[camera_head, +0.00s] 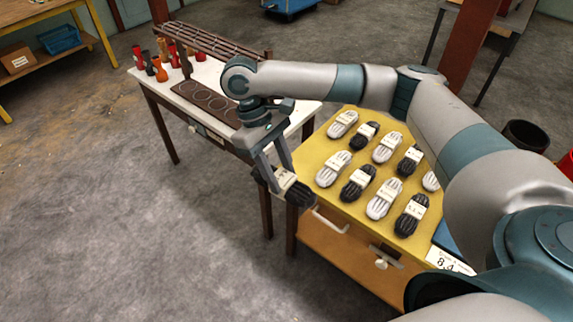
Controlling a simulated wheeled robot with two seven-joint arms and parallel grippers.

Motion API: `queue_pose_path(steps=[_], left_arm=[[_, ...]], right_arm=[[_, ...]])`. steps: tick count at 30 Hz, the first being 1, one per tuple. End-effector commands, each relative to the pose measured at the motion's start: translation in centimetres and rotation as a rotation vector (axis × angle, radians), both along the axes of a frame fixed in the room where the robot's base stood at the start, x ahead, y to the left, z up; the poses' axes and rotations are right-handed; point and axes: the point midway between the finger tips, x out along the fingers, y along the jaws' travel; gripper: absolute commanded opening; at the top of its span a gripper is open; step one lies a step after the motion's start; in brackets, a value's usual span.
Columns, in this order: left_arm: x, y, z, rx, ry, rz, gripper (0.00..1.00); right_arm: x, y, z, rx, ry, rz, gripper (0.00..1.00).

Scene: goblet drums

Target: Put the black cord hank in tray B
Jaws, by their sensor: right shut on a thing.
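A black cord hank (291,188) with a pale paper band is held between the fingers of my right gripper (279,184). The gripper is shut on it, in the air beside the left edge of the yellow-topped table (318,198). More hanks lie in rows on that table, black ones such as one at the front (411,215) and white ones such as one beside it (384,199). I cannot make out a tray marked B. A blue edge (452,243) shows at the table's right, mostly hidden by my right arm. My left gripper is not in view.
A white-topped table (205,78) behind holds a dark plate with round recesses (208,97), a slatted rack (210,42) and several red, orange and dark goblet-shaped pieces (162,70). A white card (450,262) sits at the yellow table's front right. Open floor lies left.

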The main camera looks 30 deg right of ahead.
Motion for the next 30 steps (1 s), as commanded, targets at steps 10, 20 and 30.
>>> queue_pose_path(steps=[10,20,30], left_arm=[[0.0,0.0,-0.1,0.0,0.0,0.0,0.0],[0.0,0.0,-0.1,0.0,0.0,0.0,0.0],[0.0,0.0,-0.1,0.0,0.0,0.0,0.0]], right_arm=[[-3.7,1.6,2.8,-0.002,-0.003,-0.381,0.15],[-4.4,1.9,3.3,-0.003,-0.002,-0.45,0.15],[-4.3,1.9,3.2,-0.003,-0.003,-0.449,0.15]])
